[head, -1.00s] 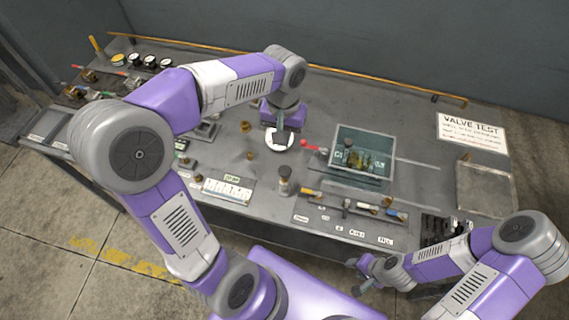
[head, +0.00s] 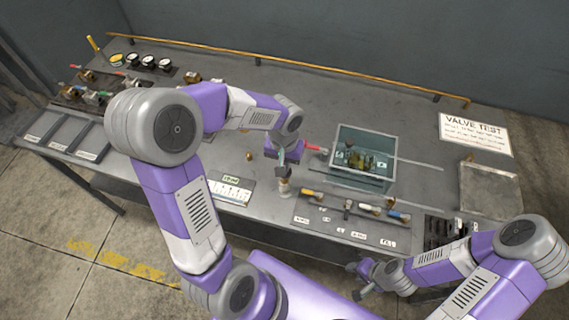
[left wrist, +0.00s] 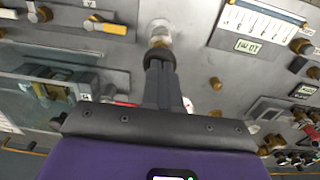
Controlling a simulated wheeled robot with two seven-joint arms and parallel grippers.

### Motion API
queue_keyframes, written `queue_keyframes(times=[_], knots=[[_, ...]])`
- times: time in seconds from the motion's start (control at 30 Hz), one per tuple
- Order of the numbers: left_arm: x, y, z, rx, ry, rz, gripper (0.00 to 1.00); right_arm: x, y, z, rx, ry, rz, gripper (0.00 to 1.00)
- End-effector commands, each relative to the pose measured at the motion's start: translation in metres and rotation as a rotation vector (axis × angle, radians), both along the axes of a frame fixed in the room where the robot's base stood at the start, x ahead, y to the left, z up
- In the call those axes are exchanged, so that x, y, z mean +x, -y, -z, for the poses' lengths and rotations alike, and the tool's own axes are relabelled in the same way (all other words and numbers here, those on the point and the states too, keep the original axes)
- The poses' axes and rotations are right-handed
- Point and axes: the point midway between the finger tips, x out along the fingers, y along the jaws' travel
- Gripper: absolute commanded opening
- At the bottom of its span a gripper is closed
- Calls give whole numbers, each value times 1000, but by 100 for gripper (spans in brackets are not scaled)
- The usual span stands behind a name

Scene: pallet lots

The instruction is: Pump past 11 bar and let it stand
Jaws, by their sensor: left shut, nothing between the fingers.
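My left gripper (head: 282,168) is shut and empty, pointing down just above a short upright post with a pale body (head: 284,188) near the bench's front edge. In the left wrist view the closed dark fingers (left wrist: 161,82) reach toward the dark top of this post (left wrist: 159,38); I cannot tell whether they touch. The large white dial is hidden behind my left arm in the head view, so no pressure reading shows. My right gripper (head: 366,280) hangs off the bench's front edge; its finger opening is unclear.
A water tank (head: 362,150) with brass parts stands right of the left gripper, with a red handle (head: 316,148) beside it. A row of coloured-handled valves (head: 355,205) and a white labelled chart (head: 232,190) lie near the front. Small gauges (head: 148,61) stand back left. A VALVE TEST sign (head: 473,132) lies at right.

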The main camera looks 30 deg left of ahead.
Motion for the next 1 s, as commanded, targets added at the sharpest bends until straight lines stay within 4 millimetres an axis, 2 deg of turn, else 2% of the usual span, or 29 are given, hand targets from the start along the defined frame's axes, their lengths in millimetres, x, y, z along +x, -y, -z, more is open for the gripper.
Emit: queue_keyframes(times=[0.27,0.63,1.0], knots=[[0,0,2,0,0,0,0,0,0,2,0,0,0,40],[0,0,38,1,-2,0,0,0,0,31,0,0,0,40],[-2,0,38,-1,-9,0,0,0,0,29,0,0,0,40]])
